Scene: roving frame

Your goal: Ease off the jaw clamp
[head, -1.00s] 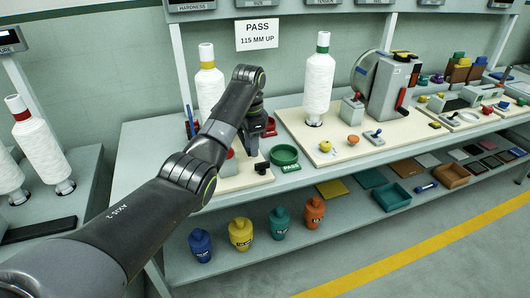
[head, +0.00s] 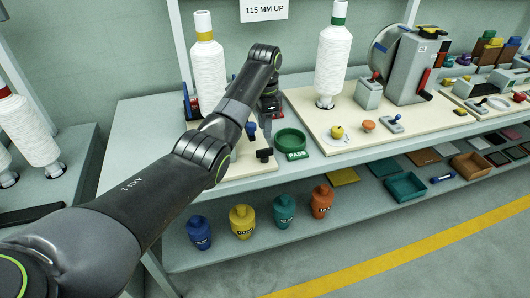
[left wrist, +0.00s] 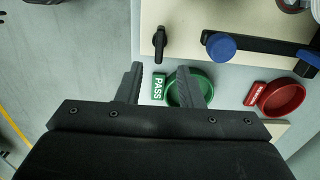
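The jaw clamp cannot be told for sure. A black T-shaped handle (head: 264,154) stands at the front edge of the left board; it also shows in the left wrist view (left wrist: 160,43). Beside it is a blue knob (head: 251,129), which in the left wrist view (left wrist: 221,46) sits on a black bar (left wrist: 268,47). My left gripper (head: 270,108) hangs above the board, behind the handle in the head view. My right gripper is out of view.
A green PASS dish (head: 291,139) stands right of the handle. A red dish (left wrist: 282,97) shows in the left wrist view. Tall white yarn cones (head: 210,75) (head: 331,63) stand behind.

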